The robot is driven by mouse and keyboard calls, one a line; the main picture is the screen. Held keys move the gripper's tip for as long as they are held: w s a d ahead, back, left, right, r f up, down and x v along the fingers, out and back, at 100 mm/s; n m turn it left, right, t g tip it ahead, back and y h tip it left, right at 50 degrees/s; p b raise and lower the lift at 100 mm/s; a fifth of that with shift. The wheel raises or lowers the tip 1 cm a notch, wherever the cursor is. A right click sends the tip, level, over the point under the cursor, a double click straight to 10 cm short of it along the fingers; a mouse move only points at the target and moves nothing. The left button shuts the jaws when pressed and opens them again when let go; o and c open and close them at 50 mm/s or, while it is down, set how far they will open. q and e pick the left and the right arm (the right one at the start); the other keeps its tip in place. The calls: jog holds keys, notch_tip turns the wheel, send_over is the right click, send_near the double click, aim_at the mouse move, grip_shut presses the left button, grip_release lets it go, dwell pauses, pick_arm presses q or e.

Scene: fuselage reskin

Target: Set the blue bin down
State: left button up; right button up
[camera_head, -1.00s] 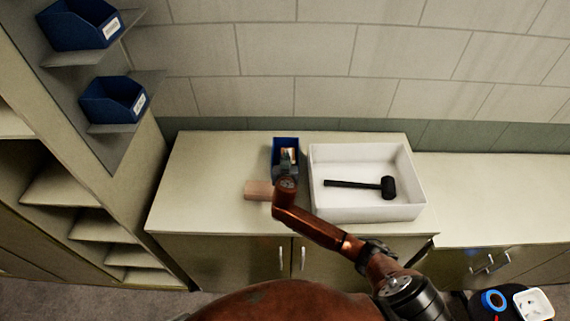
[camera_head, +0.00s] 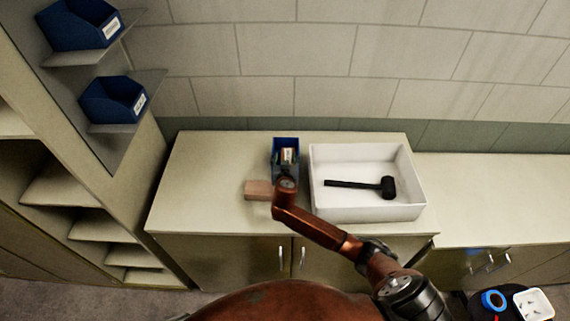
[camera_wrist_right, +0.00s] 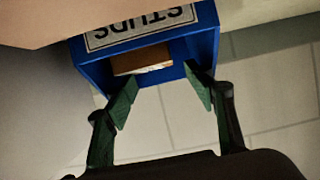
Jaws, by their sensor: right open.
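The blue bin (camera_head: 276,146) stands upright on the cabinet counter, left of the white tray. In the right wrist view the blue bin (camera_wrist_right: 205,42) shows a label reading STUDS and a brown block inside. My right gripper (camera_wrist_right: 162,93) is open, its two green-padded fingers apart at the bin's near edge. I cannot tell whether the fingertips still touch the bin. In the head view the right wrist hides the bin's near end. My left gripper is not in view.
The white tray (camera_head: 318,204) holds a black mallet (camera_head: 387,187) close to the bin's right. A wooden block (camera_head: 258,190) lies left of my wrist. Two more blue bins (camera_head: 112,101) sit on shelves at left. The counter's left part (camera_head: 205,175) is clear.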

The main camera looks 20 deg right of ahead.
jog(key=o, duration=1.1)
jog(key=shift+s, duration=0.1)
